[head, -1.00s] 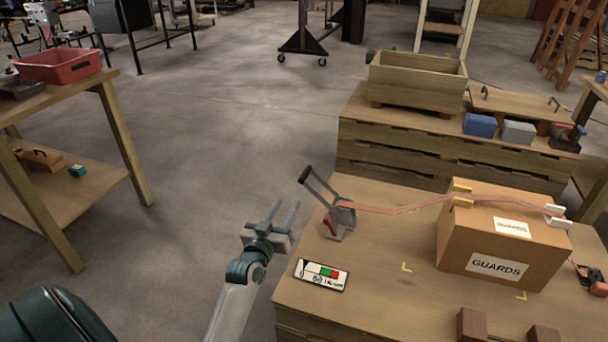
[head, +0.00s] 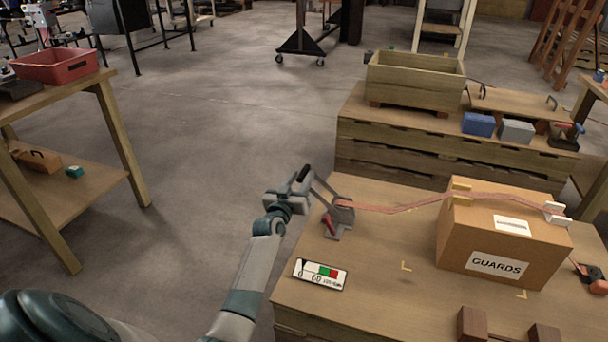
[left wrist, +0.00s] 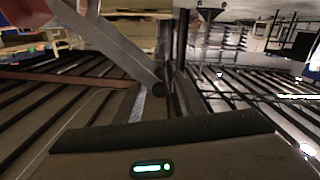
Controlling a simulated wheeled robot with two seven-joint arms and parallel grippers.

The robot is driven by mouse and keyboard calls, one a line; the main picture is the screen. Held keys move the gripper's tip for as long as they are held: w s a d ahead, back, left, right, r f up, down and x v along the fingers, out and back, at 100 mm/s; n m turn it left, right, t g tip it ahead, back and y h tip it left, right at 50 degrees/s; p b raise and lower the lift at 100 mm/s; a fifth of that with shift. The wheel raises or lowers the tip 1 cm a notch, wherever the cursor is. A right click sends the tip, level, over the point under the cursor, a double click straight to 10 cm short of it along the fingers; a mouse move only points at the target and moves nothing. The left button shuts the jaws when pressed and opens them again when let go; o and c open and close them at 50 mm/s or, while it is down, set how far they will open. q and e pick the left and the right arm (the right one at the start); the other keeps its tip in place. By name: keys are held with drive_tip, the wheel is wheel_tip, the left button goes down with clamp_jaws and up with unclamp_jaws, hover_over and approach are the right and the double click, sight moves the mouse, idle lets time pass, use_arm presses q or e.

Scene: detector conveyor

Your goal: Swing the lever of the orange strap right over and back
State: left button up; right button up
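The orange strap (head: 392,209) runs from a grey ratchet (head: 342,215) at the table's left edge over a cardboard box (head: 478,239) marked GUARDS. The ratchet's lever (head: 322,188) stands tilted up and to the left, towards my left gripper (head: 299,181). My left gripper is at the lever's upper end, and its fingers look closed together on the handle. In the left wrist view, the grey lever (left wrist: 112,50) slants in from the upper left and its end meets the narrow gap between the fingers. The fingers partly hide the handle. My right gripper is not in view.
A gauge card (head: 321,274) with green and red fields lies in front of the ratchet. Brown blocks (head: 471,324) stand at the table's front. A wooden crate (head: 415,84) stands behind. Open floor lies left of the table.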

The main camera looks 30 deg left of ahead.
sight(307, 168)
use_arm(q)
drive_tip(key=shift+w+a, duration=0.2)
drive_tip(key=shift+w, duration=0.45)
drive_tip(key=shift+x, duration=0.85)
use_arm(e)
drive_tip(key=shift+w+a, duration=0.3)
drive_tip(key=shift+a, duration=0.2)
use_arm(q)
drive_tip(key=shift+c, duration=0.4)
clamp_jaws()
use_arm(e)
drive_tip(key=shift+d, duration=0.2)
use_arm(q)
drive_tip(key=shift+d+r, duration=0.1)
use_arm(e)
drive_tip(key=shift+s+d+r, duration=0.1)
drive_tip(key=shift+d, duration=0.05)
